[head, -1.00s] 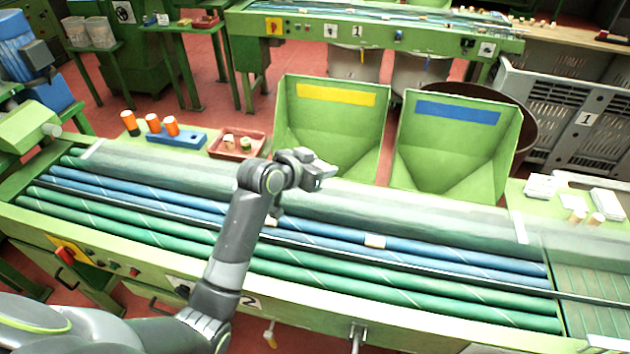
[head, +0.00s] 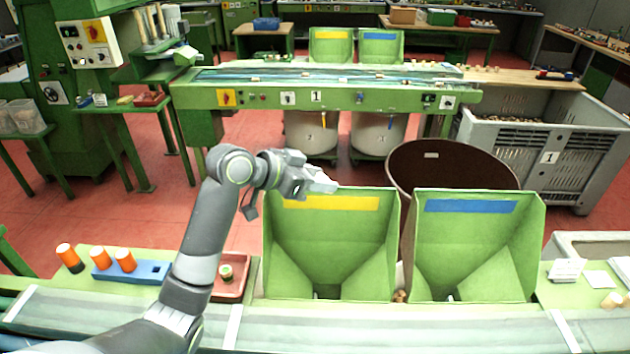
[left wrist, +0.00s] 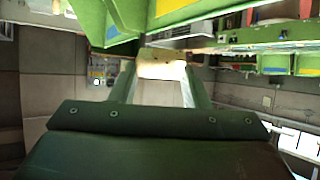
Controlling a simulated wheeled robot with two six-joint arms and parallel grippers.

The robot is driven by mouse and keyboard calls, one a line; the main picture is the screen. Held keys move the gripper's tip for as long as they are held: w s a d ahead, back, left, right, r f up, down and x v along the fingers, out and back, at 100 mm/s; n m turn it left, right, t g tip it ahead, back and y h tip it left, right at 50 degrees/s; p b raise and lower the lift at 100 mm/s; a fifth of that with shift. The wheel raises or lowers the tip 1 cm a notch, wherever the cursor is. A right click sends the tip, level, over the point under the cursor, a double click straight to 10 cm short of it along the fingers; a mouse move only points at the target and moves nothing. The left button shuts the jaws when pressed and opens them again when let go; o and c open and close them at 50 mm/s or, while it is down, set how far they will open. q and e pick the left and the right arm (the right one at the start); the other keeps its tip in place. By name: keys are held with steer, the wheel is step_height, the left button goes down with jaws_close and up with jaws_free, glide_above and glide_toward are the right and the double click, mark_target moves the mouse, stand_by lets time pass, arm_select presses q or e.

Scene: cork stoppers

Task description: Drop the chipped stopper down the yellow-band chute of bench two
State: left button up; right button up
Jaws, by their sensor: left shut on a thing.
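My left gripper (head: 324,184) is shut on a pale cork stopper, which shows between its fingers in the left wrist view (left wrist: 163,68). I cannot make out a chip on it. In the head view the gripper overlaps the top edge of the near yellow-band chute (head: 335,250), just above its yellow band (head: 345,203). Its exact height over the chute is hard to tell. The near blue-band chute (head: 475,250) stands to the right. Both belong to the near bench (head: 390,317). My right gripper is not in view.
A red tray (head: 232,291) and a blue block with orange-topped items (head: 140,272) lie left of the chutes. A brown round bin (head: 450,165) stands behind them. Bench one (head: 330,97), farther back, has its own yellow-band (head: 331,47) and blue-band (head: 381,48) chutes.

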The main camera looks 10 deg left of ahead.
arm_select(q)
step_height(320, 180, down, 6)
steer(key=b, duration=0.5)
steer(key=shift+s+r, duration=0.1)
steer(key=shift+r, duration=0.05)
steer(key=o, duration=1)
steer(key=shift+o, duration=0.2)
steer(key=b+v, duration=0.3)
steer(key=v, duration=1.4)
steer(key=shift+s, duration=0.15)
